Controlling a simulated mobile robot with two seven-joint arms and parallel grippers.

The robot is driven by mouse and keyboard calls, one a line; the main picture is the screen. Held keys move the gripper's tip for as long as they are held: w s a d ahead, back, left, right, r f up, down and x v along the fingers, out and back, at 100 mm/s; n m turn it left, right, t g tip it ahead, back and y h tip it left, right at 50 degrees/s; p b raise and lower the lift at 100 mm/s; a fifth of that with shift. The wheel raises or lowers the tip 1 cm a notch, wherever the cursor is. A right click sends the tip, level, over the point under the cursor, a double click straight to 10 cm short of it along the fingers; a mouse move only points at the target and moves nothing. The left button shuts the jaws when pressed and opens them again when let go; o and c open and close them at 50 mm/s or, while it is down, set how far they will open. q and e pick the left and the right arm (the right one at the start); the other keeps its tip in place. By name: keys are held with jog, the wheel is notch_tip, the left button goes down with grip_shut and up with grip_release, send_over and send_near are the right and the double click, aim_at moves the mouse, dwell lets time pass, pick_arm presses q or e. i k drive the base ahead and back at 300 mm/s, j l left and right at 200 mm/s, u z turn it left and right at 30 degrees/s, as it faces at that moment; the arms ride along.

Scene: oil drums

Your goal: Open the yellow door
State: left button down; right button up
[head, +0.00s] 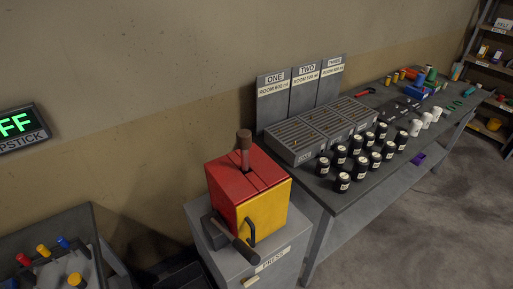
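A red box (236,176) with a yellow door (269,209) on its front right side stands on a grey cabinet labelled PRESS (270,262). A dark handle (250,231) sits at the left part of the yellow door. The door looks shut against the box. A brown-topped lever (244,146) stands upright from a slot in the box's top. A grey bar with a dark grip (244,250) lies low in front of the box. Neither of my grippers shows in the head view.
A long grey table (345,217) to the right carries several black jars (344,182), white jars (415,127) and grated trays (296,139). A bin with coloured-top items (90,228) is at lower left. Shelves (490,75) stand far right. Floor at lower right is clear.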

aim_at(258, 217)
jog(key=i+j+z, duration=0.25)
jog(key=i+j, duration=0.45)
jog(key=i, duration=0.15)
